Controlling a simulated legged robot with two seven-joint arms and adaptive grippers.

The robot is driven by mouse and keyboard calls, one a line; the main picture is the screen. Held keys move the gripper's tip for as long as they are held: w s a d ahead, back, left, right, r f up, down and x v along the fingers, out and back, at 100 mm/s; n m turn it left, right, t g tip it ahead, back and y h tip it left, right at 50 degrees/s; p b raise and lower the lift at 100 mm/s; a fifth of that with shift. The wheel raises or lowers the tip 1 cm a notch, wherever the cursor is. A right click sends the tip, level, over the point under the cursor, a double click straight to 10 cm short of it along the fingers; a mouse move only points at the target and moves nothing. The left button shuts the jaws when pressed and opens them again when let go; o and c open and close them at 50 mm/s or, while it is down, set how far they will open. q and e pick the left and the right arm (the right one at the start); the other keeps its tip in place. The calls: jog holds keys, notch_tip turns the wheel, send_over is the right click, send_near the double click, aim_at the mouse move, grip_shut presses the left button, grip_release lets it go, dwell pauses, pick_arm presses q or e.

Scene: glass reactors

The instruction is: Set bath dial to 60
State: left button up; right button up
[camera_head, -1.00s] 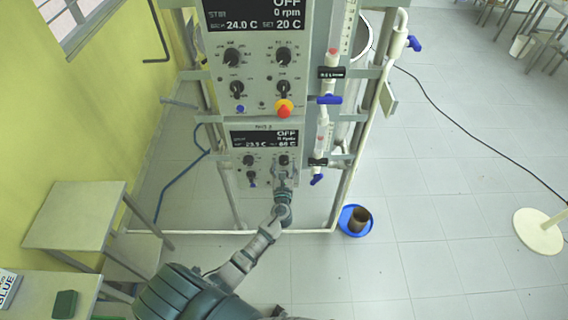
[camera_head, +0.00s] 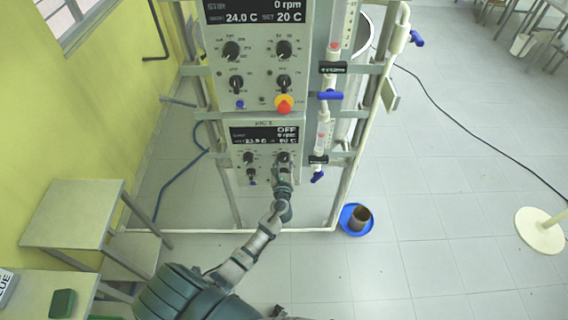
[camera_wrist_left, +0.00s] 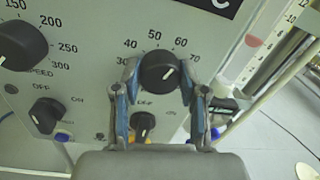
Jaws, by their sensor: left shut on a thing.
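The bath dial (camera_wrist_left: 158,72) is a round black knob with a white pointer line, on the grey lower panel (camera_head: 222,170). In the left wrist view its printed scale runs from 30 to 70 around the top, and the pointer slants up and right. My left gripper (camera_wrist_left: 158,88) is shut on the dial, one finger on each side. In the head view my left gripper (camera_head: 284,166) covers part of this dial. The lower display (camera_head: 264,135) shows OFF, and its set value looks like 60 C, though blurred. My right gripper is in neither current view.
The speed knob (camera_wrist_left: 20,46) and a smaller switch (camera_wrist_left: 46,115) sit left of the dial. Another switch (camera_wrist_left: 143,124) sits just below it. Blue-handled valves (camera_head: 330,95) stand to the right.

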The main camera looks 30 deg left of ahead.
pick_arm(q)
jog(key=o, duration=1.1)
jog(key=shift+o, duration=0.2)
jog(key=v, duration=1.2)
